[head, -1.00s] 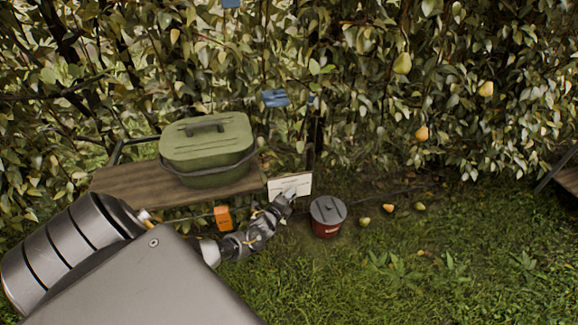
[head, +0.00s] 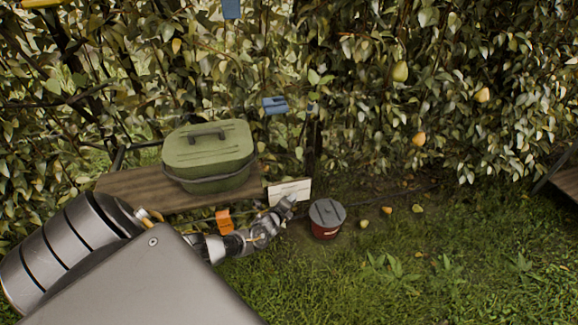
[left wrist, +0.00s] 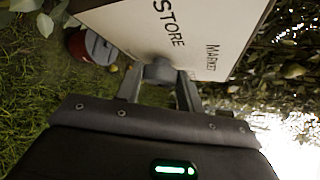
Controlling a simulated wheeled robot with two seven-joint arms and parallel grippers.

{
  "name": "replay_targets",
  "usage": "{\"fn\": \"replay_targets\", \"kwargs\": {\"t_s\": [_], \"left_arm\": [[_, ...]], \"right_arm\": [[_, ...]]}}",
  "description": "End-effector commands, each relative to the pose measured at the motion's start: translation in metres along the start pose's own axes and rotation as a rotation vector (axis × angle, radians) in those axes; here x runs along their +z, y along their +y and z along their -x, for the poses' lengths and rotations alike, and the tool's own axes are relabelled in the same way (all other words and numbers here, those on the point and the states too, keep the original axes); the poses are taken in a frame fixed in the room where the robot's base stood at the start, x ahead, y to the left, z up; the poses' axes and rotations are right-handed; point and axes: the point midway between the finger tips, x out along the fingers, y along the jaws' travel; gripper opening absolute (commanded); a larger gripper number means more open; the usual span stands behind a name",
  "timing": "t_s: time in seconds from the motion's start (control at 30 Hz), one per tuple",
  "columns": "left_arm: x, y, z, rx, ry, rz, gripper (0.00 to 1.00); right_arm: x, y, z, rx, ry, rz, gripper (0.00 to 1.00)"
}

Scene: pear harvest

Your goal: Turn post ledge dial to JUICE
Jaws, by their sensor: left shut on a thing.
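The dial board is a pale panel (head: 290,188) at the right end of the wooden ledge (head: 130,188). In the left wrist view the board (left wrist: 205,28) shows the words STORE and MARKET, slanted. No JUICE label can be read. The dial, a grey knob (left wrist: 158,71), sits at the board's lower edge in that view. My left gripper (head: 289,199) is at the board's face. In the left wrist view its fingers (left wrist: 160,84) are closed on the knob, hiding part of it. The dial's pointer direction cannot be told. My right gripper is not in view.
A green lidded box (head: 208,156) stands on the ledge. An orange tag (head: 224,221) hangs below it. A red bucket with a grey lid (head: 327,218) stands on the grass just right of the board. Several pears lie beyond it. A leafy hedge fills the back.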

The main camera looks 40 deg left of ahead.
Motion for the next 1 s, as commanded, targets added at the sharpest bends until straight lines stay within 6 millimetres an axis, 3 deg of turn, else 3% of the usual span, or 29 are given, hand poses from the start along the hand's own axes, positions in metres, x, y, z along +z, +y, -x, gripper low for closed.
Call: {"fn": "replay_targets", "kwargs": {"t_s": [0.03,0.2,0.57,1.0], "left_arm": [[0.000,0.000,0.000,-0.001,0.001,0.000,0.40],[0.000,0.000,0.000,-0.001,0.001,0.000,0.59],[0.000,-0.001,0.007,-0.001,0.001,0.000,0.59],[0.000,0.000,0.083,0.001,0.003,0.000,0.59]], "right_arm": [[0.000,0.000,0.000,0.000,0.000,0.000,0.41],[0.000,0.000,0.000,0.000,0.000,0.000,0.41],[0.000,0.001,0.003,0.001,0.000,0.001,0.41],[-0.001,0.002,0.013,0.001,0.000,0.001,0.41]]}}
